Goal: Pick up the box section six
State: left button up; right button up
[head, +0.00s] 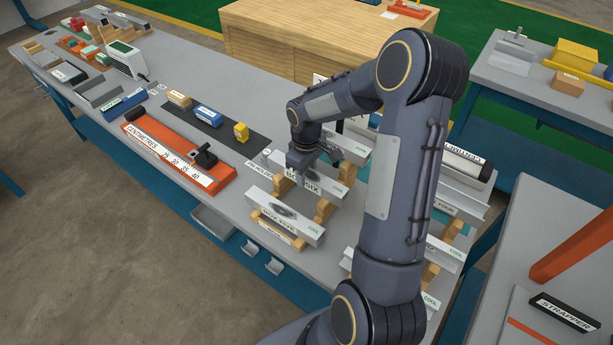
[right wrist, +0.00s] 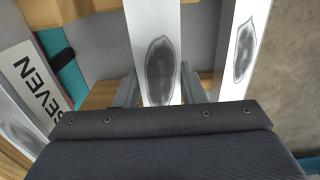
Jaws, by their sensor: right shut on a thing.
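Box section six (head: 333,187) is a pale grey metal bar marked "SIX", lying across wooden supports in the middle of the rack. My left gripper is not in view.
A similar bar marked "FIVE" (head: 285,215) lies in front, on its own wooden supports (head: 322,207). A "SEVEN" label (right wrist: 35,82) shows on the other side in the right wrist view. More bars stand at the right, partly behind my arm. An orange centimetre rule (head: 180,160) lies to the left.

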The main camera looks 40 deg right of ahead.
jog(key=shift+c, duration=1.2)
jog(key=shift+r, duration=0.1)
